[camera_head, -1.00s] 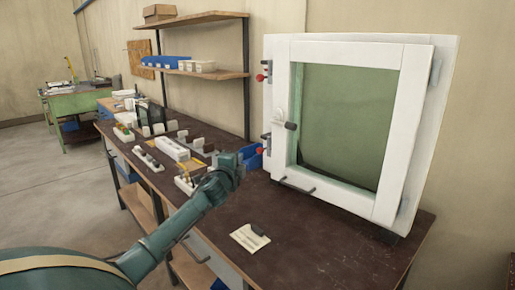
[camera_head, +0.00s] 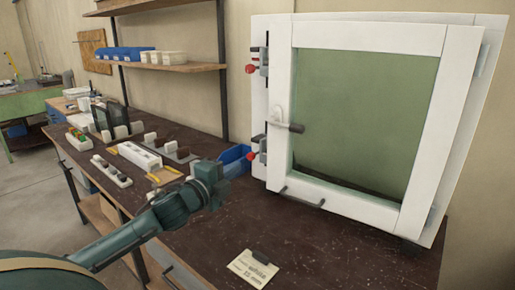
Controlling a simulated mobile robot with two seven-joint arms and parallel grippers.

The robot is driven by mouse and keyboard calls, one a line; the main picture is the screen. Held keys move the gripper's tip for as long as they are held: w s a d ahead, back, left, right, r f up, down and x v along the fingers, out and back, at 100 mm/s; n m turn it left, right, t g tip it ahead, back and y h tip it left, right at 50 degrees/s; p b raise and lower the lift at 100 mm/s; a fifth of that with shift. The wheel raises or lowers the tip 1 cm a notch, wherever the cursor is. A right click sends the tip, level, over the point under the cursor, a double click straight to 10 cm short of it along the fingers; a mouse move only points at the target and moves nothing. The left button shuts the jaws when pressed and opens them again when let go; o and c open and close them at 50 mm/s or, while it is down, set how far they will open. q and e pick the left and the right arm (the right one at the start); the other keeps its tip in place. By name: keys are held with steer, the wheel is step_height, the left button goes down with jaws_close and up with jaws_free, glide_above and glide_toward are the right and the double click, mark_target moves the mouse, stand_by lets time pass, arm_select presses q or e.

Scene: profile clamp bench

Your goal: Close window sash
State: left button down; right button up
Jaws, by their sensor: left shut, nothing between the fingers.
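The white window sash (camera_head: 421,125) with a greenish pane sits in a white frame (camera_head: 260,100) on the bench at the right. A handle with a dark grip (camera_head: 295,127) is on the sash's left side, sticking out sideways to the right. My right gripper is out of view.
Two red-knobbed clamps (camera_head: 251,68) (camera_head: 253,156) are on the frame's left edge. A blue bin (camera_head: 235,160) stands behind my left gripper. A paper tag (camera_head: 252,268) lies on the bench front. Several small parts fill the bench's left; the dark top (camera_head: 310,235) before the window is mostly clear.

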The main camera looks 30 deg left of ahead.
arm_select(q)
steer(key=p, duration=0.3)
glide_toward(269, 146)
steer(key=w, duration=0.5)
steer(key=shift+w+a+r, duration=0.1)
steer(key=shift+w+a, duration=0.05)
steer(key=shift+w, duration=0.75)
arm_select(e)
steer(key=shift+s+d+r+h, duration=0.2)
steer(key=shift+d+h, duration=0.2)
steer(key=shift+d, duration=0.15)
